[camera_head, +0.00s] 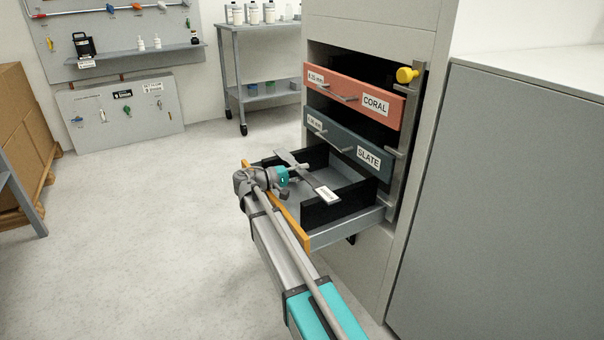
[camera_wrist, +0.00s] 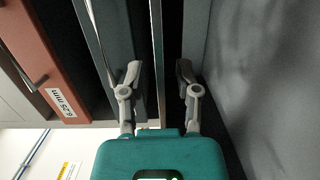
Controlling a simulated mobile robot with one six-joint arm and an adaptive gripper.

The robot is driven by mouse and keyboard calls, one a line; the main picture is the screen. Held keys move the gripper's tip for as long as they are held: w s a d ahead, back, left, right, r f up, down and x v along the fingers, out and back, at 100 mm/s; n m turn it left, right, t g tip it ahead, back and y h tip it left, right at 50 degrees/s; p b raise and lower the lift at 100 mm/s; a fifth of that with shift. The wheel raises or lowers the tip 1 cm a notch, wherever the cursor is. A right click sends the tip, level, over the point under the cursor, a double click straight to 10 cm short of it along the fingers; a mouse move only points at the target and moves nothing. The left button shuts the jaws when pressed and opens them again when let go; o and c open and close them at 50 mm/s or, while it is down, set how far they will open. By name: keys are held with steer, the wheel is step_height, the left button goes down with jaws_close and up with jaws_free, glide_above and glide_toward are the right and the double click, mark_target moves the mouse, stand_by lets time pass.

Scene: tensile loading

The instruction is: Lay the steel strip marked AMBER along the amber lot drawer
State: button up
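The steel strip (camera_head: 309,177) is flat and grey, with wide ends and a white label at its near end too small to read. My gripper (camera_head: 300,168) is at the strip's middle, coming in over the amber front. In the wrist view my gripper (camera_wrist: 159,72) has its fingers apart. A thin edge-on bar (camera_wrist: 157,45), likely the strip, runs between them with gaps on both sides.
The closed coral drawer (camera_head: 345,95) and slate drawer (camera_head: 347,144) sit directly above. A yellow knob (camera_head: 406,75) tops an upright bar at the cabinet's right. A grey cabinet (camera_head: 500,200) stands at the right. The floor (camera_head: 140,240) at left is clear.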

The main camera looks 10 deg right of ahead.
steer(key=shift+r, duration=0.15)
steer(key=a, duration=0.4)
steer(key=s+a, duration=0.1)
steer(key=a, duration=0.3)
steer(key=s+a, duration=0.1)
steer(key=a, duration=0.3)
steer(key=shift+d, duration=0.1)
stand_by(1.4)
